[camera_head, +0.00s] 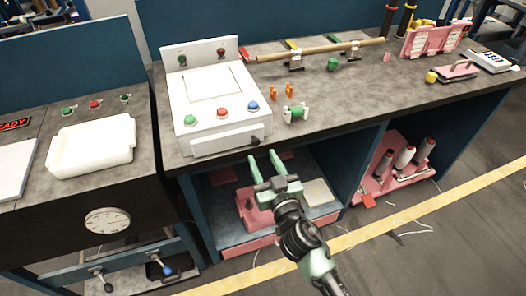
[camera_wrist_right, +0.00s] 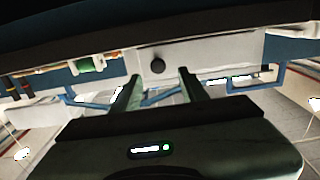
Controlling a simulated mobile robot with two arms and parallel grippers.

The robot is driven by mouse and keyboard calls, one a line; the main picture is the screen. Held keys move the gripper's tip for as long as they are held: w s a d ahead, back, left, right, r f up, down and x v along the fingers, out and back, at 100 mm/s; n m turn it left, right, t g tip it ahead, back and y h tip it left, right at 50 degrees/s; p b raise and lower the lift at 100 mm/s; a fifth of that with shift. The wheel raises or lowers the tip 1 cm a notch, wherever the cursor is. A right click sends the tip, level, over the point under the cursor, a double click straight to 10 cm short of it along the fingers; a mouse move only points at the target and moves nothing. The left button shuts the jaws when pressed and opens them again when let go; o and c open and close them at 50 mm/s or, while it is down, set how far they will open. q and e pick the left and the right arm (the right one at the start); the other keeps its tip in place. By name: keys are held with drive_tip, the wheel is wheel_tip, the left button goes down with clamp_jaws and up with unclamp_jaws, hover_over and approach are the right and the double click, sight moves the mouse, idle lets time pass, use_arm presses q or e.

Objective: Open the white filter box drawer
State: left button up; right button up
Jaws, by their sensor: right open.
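The white filter box (camera_head: 208,95) stands on the grey bench, with red, blue and green buttons on it. Its drawer front (camera_head: 215,141) is low on the near side and looks shut. A dark knob (camera_head: 255,141) sits near the front's right end. The knob also shows in the right wrist view (camera_wrist_right: 157,66), on a white face. My right gripper (camera_head: 262,156) is open and empty, just in front of and below the knob. In the wrist view its two fingers (camera_wrist_right: 158,77) lie either side of the knob's line, apparently short of it. My left gripper is not in view.
A green-ended spool (camera_head: 296,113) and small orange pieces (camera_head: 282,91) lie right of the box. A wooden rod (camera_head: 320,50) rests on supports behind. Under the bench is a shelf with a pink item (camera_head: 252,212). A white tray (camera_head: 92,147) is on the left bench.

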sight(257, 143)
drive_tip(key=x, duration=0.3)
drive_tip(key=shift+r, duration=0.1)
drive_tip(key=shift+x, duration=1.1)
drive_tip(key=shift+d, duration=0.2)
clamp_jaws()
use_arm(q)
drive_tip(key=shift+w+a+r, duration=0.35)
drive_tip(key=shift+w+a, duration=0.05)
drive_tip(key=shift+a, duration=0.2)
